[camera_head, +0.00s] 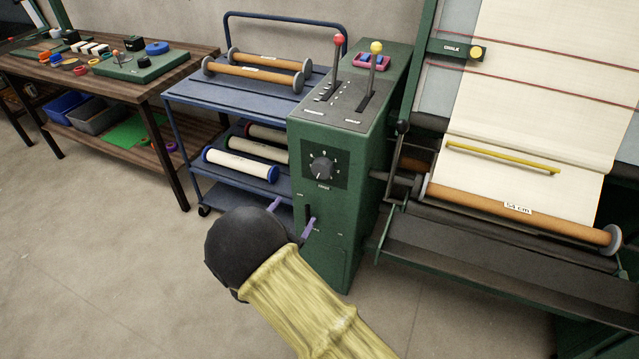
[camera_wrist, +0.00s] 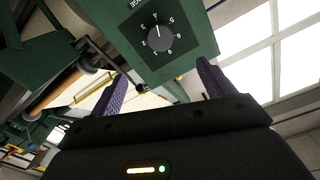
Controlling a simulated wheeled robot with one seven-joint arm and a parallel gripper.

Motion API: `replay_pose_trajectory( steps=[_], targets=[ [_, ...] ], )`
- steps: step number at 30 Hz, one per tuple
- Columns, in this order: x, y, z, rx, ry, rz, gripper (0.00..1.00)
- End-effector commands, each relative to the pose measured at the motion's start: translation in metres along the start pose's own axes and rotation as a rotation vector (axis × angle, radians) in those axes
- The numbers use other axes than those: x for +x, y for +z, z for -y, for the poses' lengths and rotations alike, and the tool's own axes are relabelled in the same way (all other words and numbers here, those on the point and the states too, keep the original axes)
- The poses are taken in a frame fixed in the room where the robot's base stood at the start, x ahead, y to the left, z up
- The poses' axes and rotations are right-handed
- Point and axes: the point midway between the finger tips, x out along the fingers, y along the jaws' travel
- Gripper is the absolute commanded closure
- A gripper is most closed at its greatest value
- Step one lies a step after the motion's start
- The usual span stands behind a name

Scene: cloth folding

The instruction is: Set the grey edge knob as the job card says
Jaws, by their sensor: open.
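The grey edge knob (camera_head: 323,167) sits on a dark dial plate on the front of the green control cabinet (camera_head: 337,240). In the wrist view the knob (camera_wrist: 159,38) shows upside down, ringed by small digits, with its white pointer line seemingly towards the 4. My gripper (camera_head: 291,216) is open and empty, apart from the cabinet front and below the knob in the head view. In the wrist view its two purple fingers (camera_wrist: 163,75) stand apart, with the knob beyond them. I cannot make out a job card in either view.
A red-topped lever (camera_head: 339,40) and a yellow-topped lever (camera_head: 376,48) stand on the cabinet. A blue cart (camera_head: 185,92) with rollers stands left, and the loom's cloth roller (camera_head: 520,212) is right.

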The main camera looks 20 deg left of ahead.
Motion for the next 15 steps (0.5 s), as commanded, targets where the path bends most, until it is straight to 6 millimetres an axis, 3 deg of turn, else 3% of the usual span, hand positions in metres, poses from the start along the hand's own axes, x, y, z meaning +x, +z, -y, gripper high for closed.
replay_pose_trajectory(
  steps=[10, 15],
  targets=[
    [0.002, -0.002, 0.000, 0.000, 0.001, -0.002, 0.19],
    [0.015, -0.002, -0.001, 0.000, 0.003, -0.001, 0.19]
  ],
)
